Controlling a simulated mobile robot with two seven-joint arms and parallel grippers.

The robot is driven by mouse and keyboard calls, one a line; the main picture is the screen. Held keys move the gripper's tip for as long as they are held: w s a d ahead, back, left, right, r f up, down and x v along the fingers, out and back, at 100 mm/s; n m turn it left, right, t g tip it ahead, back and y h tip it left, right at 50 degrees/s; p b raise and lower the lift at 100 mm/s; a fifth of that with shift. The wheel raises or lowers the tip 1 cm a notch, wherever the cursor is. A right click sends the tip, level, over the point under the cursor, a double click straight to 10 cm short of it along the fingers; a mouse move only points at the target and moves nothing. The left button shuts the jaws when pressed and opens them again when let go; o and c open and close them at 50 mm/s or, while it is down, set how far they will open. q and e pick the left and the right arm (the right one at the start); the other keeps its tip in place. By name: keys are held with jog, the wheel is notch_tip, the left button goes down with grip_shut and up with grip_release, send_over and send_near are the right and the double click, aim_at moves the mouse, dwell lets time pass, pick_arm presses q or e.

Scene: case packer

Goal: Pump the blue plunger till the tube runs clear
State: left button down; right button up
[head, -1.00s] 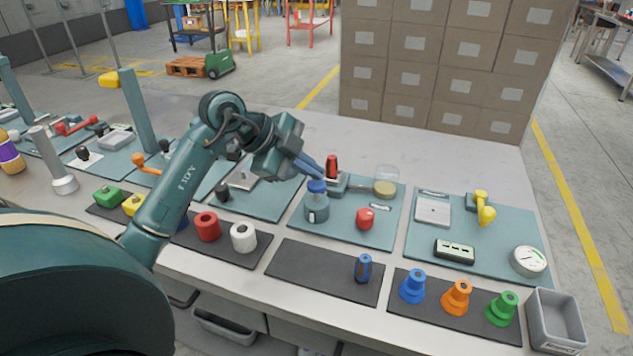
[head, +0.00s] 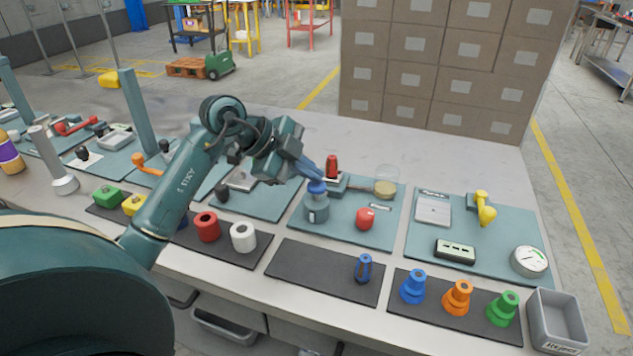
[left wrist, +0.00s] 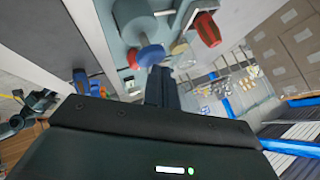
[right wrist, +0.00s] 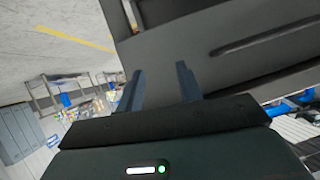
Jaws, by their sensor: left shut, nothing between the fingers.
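The blue plunger (head: 317,187) tops a grey-blue pump bottle (head: 317,211) on a teal mat in the middle of the bench. In the left wrist view the round blue plunger (left wrist: 151,56) lies just beyond the fingertips, with the pale body (left wrist: 134,22) behind it. My left gripper (head: 315,176) is shut and empty, its fingertips at the plunger's top; I cannot tell whether they touch. I cannot make out a tube or its contents clearly. My right gripper (right wrist: 161,78) is outside the head view; in its wrist view the fingers stand apart with nothing between.
Close behind the pump are a red-handled device (head: 331,168) and a clear jar with an amber base (head: 385,188). A red knob (head: 365,217) sits to its right. A dark mat (head: 310,268) in front holds a small blue cylinder (head: 363,268). A grey bin (head: 555,320) stands at right.

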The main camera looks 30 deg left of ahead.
aim_at(310, 185)
pick_arm(q)
jog(key=shift+f+b, duration=0.35)
jog(key=shift+f, duration=0.65)
dwell(0.5)
jog(key=shift+r, duration=0.15)
jog(key=shift+r+p, duration=1.6)
jog(key=shift+p, duration=0.3)
notch_tip(310, 185, up, 5)
jog(key=p, duration=0.5)
jog(key=shift+r, duration=0.1)
